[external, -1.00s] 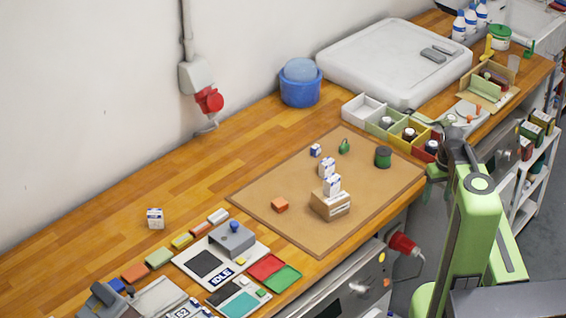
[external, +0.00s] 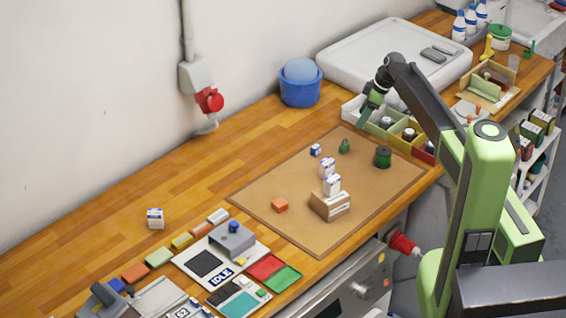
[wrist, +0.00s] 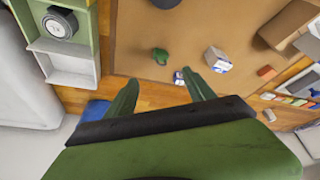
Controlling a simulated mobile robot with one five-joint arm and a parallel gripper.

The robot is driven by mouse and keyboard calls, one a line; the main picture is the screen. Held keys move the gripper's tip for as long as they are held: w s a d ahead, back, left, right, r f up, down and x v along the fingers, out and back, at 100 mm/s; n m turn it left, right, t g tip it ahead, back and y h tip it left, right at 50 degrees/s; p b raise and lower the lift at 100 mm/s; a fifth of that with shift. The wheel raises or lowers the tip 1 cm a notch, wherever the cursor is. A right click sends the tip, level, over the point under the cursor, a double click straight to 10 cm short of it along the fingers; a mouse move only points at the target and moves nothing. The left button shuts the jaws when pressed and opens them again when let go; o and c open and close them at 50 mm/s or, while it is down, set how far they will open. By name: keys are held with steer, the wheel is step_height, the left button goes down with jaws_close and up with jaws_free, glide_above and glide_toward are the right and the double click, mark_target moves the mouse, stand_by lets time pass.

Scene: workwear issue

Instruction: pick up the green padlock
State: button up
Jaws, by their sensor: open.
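The green padlock (external: 344,146) stands on the brown mat (external: 250,196), near its back edge, right of a small blue-and-white box. In the wrist view the padlock (wrist: 160,55) lies on the mat ahead of my fingertips, a little to the left of the white boxes. My gripper (external: 366,112) is above the divided tray at the back of the bench, apart from the padlock.
Near the padlock are a small blue-and-white box (external: 315,150), a dark green cylinder (external: 383,157) and white boxes on a cardboard block (external: 330,206). An orange block (external: 280,204) lies nearer the front. The divided tray (external: 352,104) borders the mat. Bare wood lies to the left.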

mark_target(345, 145)
steer(key=b+x, duration=1.1)
steer(key=x, duration=0.3)
steer(key=shift+s, duration=0.1)
steer(key=shift+d+r, duration=0.1)
jaws_close()
